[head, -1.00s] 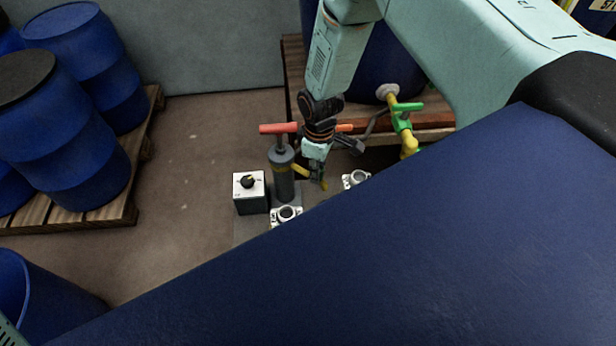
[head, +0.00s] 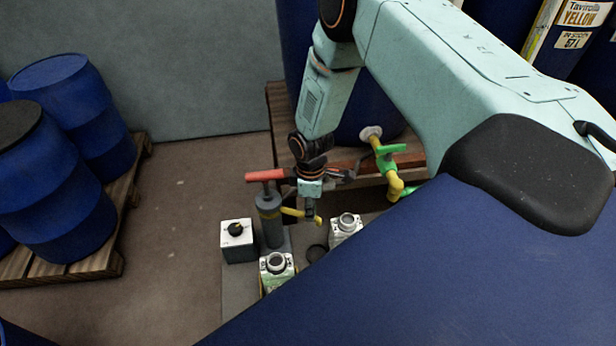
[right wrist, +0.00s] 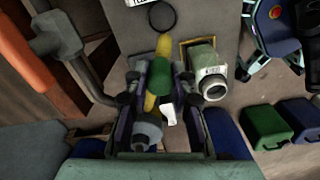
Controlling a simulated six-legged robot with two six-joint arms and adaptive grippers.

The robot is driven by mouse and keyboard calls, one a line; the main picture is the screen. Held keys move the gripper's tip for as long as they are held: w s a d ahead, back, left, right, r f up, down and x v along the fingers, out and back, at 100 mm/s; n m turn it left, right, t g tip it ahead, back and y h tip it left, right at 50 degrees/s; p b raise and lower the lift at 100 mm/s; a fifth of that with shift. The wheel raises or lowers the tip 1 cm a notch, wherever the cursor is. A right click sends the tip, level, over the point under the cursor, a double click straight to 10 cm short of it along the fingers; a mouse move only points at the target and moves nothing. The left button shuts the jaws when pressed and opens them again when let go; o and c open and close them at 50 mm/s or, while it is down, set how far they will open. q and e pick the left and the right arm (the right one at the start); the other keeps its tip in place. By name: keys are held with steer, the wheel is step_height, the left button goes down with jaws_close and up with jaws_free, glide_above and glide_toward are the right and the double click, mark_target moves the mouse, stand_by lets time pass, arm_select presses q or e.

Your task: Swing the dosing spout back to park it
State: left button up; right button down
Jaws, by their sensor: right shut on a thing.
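The dosing spout (head: 296,212) is a yellow arm on the side of a grey upright pump (head: 270,218) with a red T-handle (head: 265,175). My right gripper (head: 310,208) is at the spout's outer end, right of the pump. In the right wrist view, my right gripper (right wrist: 158,95) is shut around the yellow spout (right wrist: 163,45), which shows a green middle part. The fingers hide some of it. Two pale containers with round necks stand near, one in front of the pump (head: 277,272) and one to its right (head: 346,226). My left gripper is not in view.
A white-faced box with a dark knob (head: 237,240) stands left of the pump. Behind is a yellow pipe with a green valve (head: 390,158) on a blue vat. Blue drums (head: 62,185) stand on a pallet at left. A dark ring (head: 318,253) lies between the containers.

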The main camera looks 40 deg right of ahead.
steer(key=shift+w, duration=0.1)
steer(key=c, duration=1.1)
jaws_free()
steer(key=shift+d, duration=0.1)
steer(key=shift+r, duration=0.1)
step_height(320, 180, up, 12)
steer(key=shift+f, duration=0.1)
